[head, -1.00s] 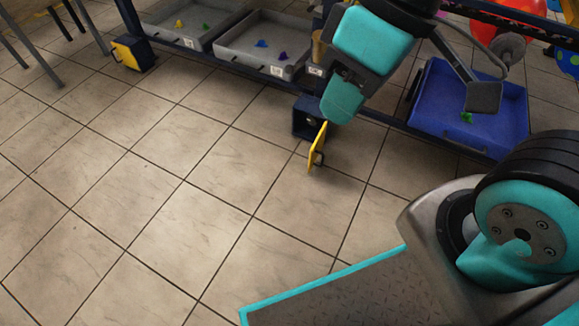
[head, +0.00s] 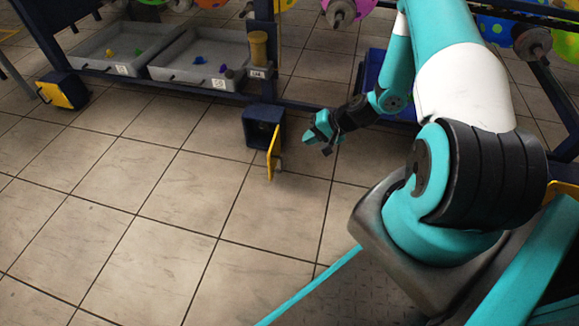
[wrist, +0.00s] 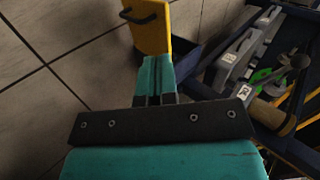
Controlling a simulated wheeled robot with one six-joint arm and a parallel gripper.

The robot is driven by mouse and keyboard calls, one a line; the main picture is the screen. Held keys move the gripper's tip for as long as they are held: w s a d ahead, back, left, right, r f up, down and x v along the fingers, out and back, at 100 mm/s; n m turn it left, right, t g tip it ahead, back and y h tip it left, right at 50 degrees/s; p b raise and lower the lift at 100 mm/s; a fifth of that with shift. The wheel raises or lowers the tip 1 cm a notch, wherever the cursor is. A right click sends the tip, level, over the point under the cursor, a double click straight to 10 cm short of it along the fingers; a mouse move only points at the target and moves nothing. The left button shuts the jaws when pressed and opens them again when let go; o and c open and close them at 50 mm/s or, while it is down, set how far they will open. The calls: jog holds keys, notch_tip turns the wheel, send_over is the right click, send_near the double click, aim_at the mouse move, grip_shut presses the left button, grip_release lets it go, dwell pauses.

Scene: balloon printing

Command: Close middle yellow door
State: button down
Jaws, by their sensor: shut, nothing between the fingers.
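The middle yellow door (head: 273,152) stands open, swung out from the front of its dark blue box (head: 250,131) at floor level. The box's dark opening shows left of the door. In the wrist view the door (wrist: 152,28), with its dark handle, lies just beyond my fingertips, and part of the box (wrist: 188,52) shows behind. My gripper (head: 318,133) is to the right of the door in the head view. Its teal fingers (wrist: 157,68) are shut together and empty. I cannot tell whether they touch the door; the head view shows a gap.
Another box with a yellow door (head: 62,94) stands at the far left. Grey trays (head: 196,68) with small coloured pieces sit on the blue rack behind, beside a tan cylinder (head: 258,47). The tiled floor in front is clear.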

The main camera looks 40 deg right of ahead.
aim_at(273, 156)
jog(key=s+d+f+m+t+h, duration=0.1)
jog(key=s+d+f+m, duration=0.2)
jog(key=f, duration=0.5)
jog(key=w+r+b+x, duration=0.1)
jog(key=b+x, duration=0.8)
jog(key=x, duration=0.3)
jog(key=shift+w+a, duration=0.4)
jog(key=shift+a, duration=0.15)
jog(key=shift+r, duration=0.15)
